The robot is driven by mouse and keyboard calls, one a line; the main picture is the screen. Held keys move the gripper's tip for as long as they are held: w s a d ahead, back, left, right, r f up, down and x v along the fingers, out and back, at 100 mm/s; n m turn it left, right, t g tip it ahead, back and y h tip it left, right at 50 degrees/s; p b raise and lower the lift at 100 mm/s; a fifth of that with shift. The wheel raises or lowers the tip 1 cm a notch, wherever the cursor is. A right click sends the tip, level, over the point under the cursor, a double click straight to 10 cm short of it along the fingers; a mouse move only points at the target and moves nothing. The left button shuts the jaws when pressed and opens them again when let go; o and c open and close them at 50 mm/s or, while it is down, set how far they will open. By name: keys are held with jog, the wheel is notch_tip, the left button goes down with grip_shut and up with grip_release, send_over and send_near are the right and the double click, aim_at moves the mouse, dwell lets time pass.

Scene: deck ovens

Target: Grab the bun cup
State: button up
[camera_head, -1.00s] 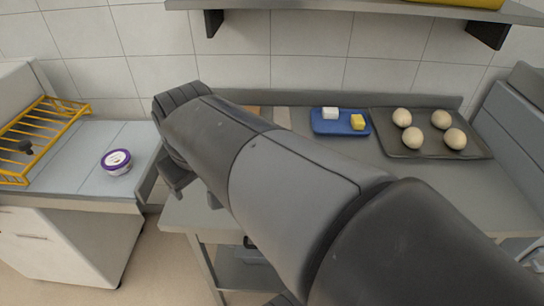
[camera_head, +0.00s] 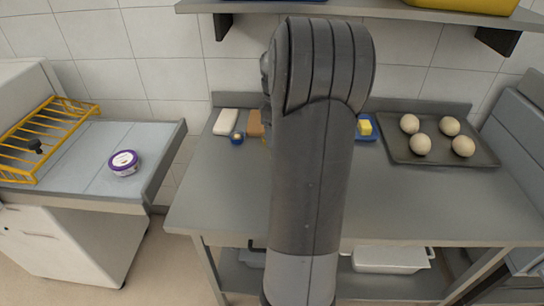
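A small blue cup (camera_head: 237,138) with a pale, roundish top stands on the steel table, left of my raised arm; I cannot tell surely that it is the bun cup. A round tub with a purple rim and white lid (camera_head: 124,162) sits on the left counter. My arm stands upright across the middle of the view. My gripper is hidden behind my own arm, so its opening and any contact do not show.
The steel table (camera_head: 220,191) has a white block (camera_head: 226,121) and a brown block (camera_head: 254,123) near its back edge. A blue tray (camera_head: 367,137) with a yellow block is partly hidden by my arm. A dark tray (camera_head: 396,151) holds several dough balls. A shelf (camera_head: 420,13) overhangs.

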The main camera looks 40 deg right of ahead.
jog(key=shift+s+d+f, duration=0.1)
jog(key=shift+d+f, duration=0.6)
jog(key=shift+d, duration=0.05)
notch_tip(320, 180, down, 10)
jog(key=shift+f, duration=0.15)
jog(key=c, duration=1)
